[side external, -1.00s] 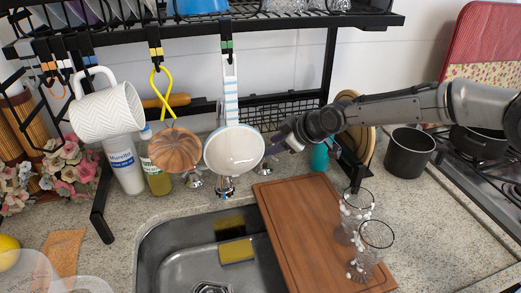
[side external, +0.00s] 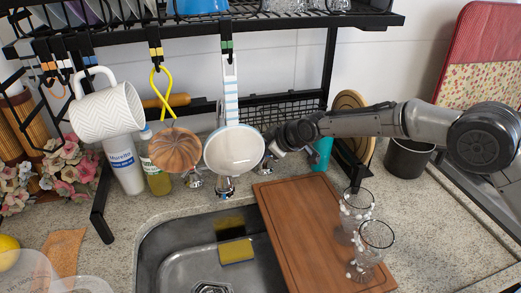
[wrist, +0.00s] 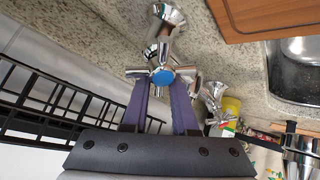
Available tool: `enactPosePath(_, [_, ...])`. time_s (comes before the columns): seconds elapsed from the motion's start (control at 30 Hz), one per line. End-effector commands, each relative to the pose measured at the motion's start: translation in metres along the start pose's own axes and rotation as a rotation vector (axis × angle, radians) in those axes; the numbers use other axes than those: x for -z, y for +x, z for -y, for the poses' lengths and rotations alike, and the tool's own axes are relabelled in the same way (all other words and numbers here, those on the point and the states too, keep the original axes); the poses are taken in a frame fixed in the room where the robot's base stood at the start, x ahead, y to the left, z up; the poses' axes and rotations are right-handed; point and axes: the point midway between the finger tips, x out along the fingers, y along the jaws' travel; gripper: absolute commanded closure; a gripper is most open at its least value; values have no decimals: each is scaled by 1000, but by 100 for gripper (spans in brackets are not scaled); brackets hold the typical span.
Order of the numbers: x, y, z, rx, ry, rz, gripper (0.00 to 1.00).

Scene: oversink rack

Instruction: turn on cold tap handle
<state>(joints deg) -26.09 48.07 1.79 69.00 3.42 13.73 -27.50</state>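The cold tap handle (wrist: 162,77) is a chrome cross-shaped knob with a blue cap, near the middle of the wrist view. In the side external view its tap (side external: 267,166) stands behind the sink, just right of the white hanging pan. My gripper (wrist: 161,88) has its two purple fingers apart, with the tips at the near side of the handle, on either side of the blue cap. Contact is unclear. In the side external view my gripper (side external: 272,149) reaches in from the right; its fingertips are small there and partly hard to make out.
A white pan (side external: 234,150) hangs close left of my gripper. A teal bottle (side external: 321,154) stands below my forearm. A wooden board (side external: 318,230) lies beside the sink (side external: 165,245), with two glasses (side external: 374,245) on its right. The black rack (side external: 328,80) rises behind.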

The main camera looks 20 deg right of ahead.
Motion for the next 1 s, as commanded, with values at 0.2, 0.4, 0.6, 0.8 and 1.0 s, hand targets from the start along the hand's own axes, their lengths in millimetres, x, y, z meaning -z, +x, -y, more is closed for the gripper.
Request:
enactPosePath(0.2, [-1, 0, -1, -1, 0, 1, 100])
enactPosePath(0.4, [-2, 0, -2, -1, 1, 4, 100])
enactPosePath(0.6, [-3, 0, -2, 2, -8, 8, 100])
enactPosePath(0.8, [-5, 1, -1, 22, -72, 24, 100])
enactPosePath(1.0, [-6, 2, 2, 62, -198, 52, 100])
